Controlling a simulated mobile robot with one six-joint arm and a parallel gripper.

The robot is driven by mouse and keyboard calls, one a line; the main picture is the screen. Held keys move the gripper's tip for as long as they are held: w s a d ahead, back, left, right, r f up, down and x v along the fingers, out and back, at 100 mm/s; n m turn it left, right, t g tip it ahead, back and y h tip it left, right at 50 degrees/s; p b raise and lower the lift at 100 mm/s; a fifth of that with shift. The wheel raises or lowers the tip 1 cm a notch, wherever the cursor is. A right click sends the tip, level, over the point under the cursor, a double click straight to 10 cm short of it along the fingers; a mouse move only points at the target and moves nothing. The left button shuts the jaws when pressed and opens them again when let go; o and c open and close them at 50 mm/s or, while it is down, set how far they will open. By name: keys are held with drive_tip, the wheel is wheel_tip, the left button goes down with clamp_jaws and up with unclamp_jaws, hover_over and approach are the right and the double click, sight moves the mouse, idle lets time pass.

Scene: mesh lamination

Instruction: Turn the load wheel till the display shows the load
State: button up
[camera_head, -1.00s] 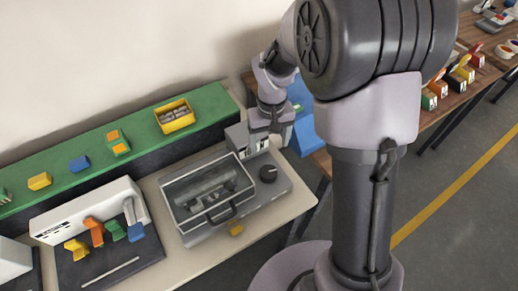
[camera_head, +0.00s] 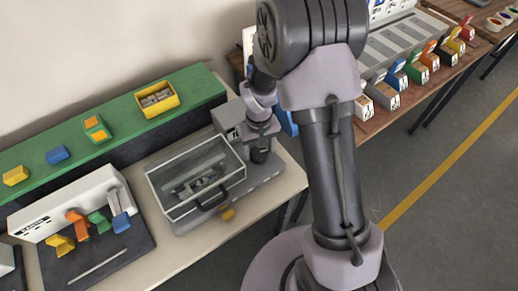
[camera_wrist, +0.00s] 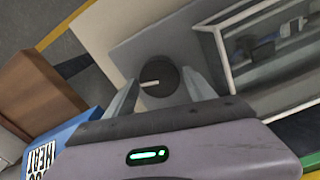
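The load wheel (camera_wrist: 153,72) is a round black knob with a pale line pointing left, on the grey base of the machine (camera_head: 200,217). It shows in the wrist view between the two fingers of my gripper (camera_wrist: 160,78). The fingers are apart, one on each side of the wheel; whether they touch it I cannot tell. In the head view my gripper (camera_head: 261,151) is over the right end of the machine and hides the wheel. A clear-lidded box (camera_head: 167,214) with a black handle sits on the machine. No load reading can be made out.
A grey housing (camera_head: 226,117) stands close behind my gripper. A green shelf (camera_head: 121,108) holds a yellow bin (camera_head: 158,98). A dark mat (camera_head: 130,240) with coloured scoops lies at left. A blue box marked HEAT (camera_wrist: 60,138) is near in the wrist view.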

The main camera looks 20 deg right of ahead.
drive_tip(key=c, duration=1)
drive_tip(key=shift+m, duration=0.4)
drive_tip(key=m+b, duration=0.1)
drive_tip(key=m, duration=0.2)
drive_tip(key=shift+f+b, duration=0.1)
drive_tip(key=shift+b, duration=0.2)
drive_tip(key=m+b, duration=0.1)
drive_tip(key=m, duration=0.3)
drive_tip(key=shift+m+b, duration=0.3)
drive_tip(key=shift+b, duration=0.05)
drive_tip(key=m+b, duration=0.1)
drive_tip(key=m, duration=0.3)
drive_tip(key=shift+m+b, duration=0.3)
drive_tip(key=shift+b, duration=0.1)
drive_tip(key=shift+m+b, duration=0.85)
drive_tip(key=shift+m, duration=1.25)
drive_tip(key=shift+s, duration=0.1)
